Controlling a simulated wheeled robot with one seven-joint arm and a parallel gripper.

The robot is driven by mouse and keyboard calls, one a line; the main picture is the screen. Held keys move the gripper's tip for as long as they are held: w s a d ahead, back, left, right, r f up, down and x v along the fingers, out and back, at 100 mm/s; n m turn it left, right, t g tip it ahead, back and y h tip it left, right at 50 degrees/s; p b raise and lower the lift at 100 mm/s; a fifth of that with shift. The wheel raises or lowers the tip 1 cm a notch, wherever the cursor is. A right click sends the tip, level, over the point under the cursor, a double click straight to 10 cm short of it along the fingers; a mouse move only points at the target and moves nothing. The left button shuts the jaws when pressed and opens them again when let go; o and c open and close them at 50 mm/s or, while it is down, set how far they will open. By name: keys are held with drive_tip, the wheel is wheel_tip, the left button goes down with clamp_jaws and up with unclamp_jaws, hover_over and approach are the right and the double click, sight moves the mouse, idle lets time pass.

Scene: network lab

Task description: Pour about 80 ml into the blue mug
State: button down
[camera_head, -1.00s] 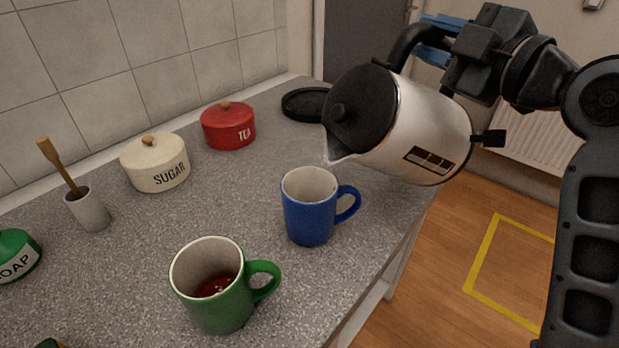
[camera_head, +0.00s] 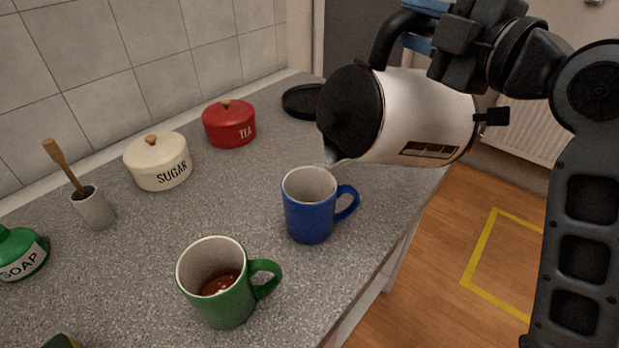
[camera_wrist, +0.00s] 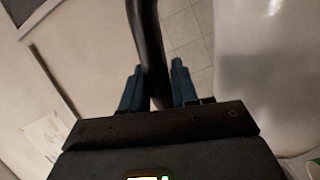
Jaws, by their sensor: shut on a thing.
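The blue mug (camera_head: 309,215) stands upright on the grey counter, its handle to the right. Its visible inside is pale, and I see no liquid in it. The white kettle with a black lid (camera_head: 425,118) is tilted towards the left above and behind the mug. Its spout is just above the mug's far right rim, apart from it, and no stream shows. My gripper (camera_head: 428,26) is shut on the kettle's black handle. In the wrist view, the blue fingers (camera_wrist: 156,88) stand on both sides of the handle (camera_wrist: 148,45), with the kettle's pale body (camera_wrist: 262,75) at right.
A green mug (camera_head: 228,298) with reddish-brown liquid stands in front of the blue mug. A sugar pot (camera_head: 158,163), red tea pot (camera_head: 229,125), black round base (camera_head: 302,101), utensil cup (camera_head: 93,208) and soap bottle (camera_head: 21,254) stand on the counter (camera_head: 235,195). Its edge is at right.

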sight(400, 12)
drive_tip(key=shift+s+a+r, duration=0.1)
drive_tip(key=shift+r, duration=0.15)
drive_tip(key=shift+s+a+r+n, duration=0.25)
drive_tip(key=shift+s+a+n, duration=0.1)
drive_tip(key=shift+a, duration=0.2)
drive_tip(key=shift+s+a+r+n, duration=0.25)
drive_tip(key=shift+s+a+n, duration=0.1)
drive_tip(key=shift+a, duration=0.2)
drive_tip(key=shift+s+a+r, duration=0.1)
drive_tip(key=shift+s+a, duration=0.05)
drive_tip(key=shift+a, duration=0.1)
idle(1.6)
drive_tip(key=w+d+f+m, duration=0.1)
drive_tip(key=w+d+f+m+b, duration=0.1)
drive_tip(key=d, duration=0.1)
drive_tip(key=w+d+f+m+b, duration=0.1)
drive_tip(key=d+f, duration=0.1)
drive_tip(key=shift+w, duration=0.1)
drive_tip(key=shift+w+d+m, duration=0.2)
drive_tip(key=shift+d+m, duration=0.15)
drive_tip(key=shift+m, duration=0.05)
drive_tip(key=shift+w+d+f+m, duration=0.2)
drive_tip(key=shift+d+f+m, duration=0.15)
drive_tip(key=shift+f, duration=0.1)
drive_tip(key=shift+w+d+m, duration=0.3)
drive_tip(key=shift+d+m, duration=0.15)
drive_tip(key=shift+m, duration=0.1)
